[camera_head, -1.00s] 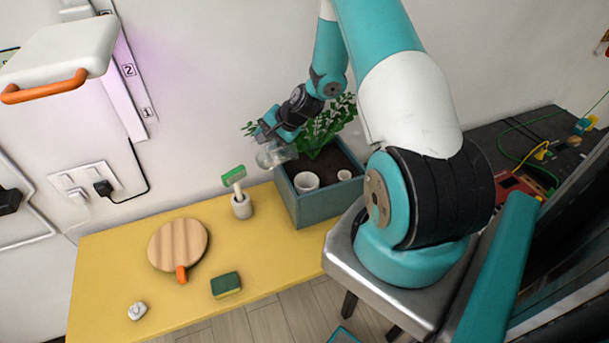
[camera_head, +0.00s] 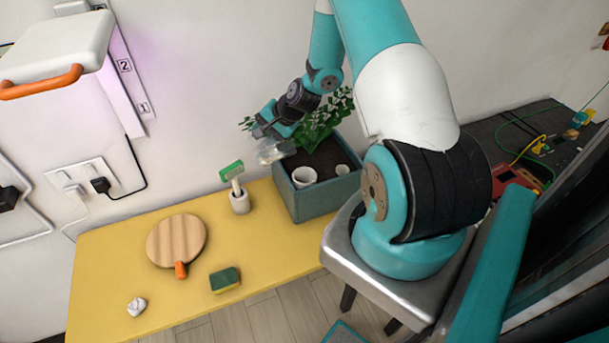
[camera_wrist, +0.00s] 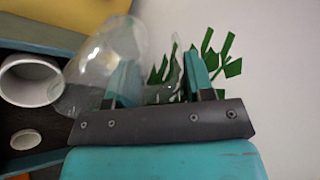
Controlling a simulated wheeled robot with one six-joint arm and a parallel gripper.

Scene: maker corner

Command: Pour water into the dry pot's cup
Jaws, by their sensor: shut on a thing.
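My gripper (camera_head: 264,132) is shut on a clear glass vessel (camera_head: 271,152), held tilted above the left end of a blue-grey planter box (camera_head: 318,203). In the wrist view the vessel (camera_wrist: 100,65) sits between the fingers of my gripper (camera_wrist: 155,72), its lower left end close to a white cup (camera_wrist: 27,82). In the head view the larger white cup (camera_head: 304,178) stands in the dark soil, and a smaller white cup (camera_head: 342,170) is to its right. I cannot make out water in the vessel or cups. A leafy green plant (camera_head: 318,125) grows behind.
On the yellow table (camera_head: 110,258) stand a white holder (camera_head: 240,203) with a green-headed tool (camera_head: 232,170), a round wooden board (camera_head: 176,240), a sponge (camera_head: 225,280) and a small white object (camera_head: 137,306). The wall is close behind the planter.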

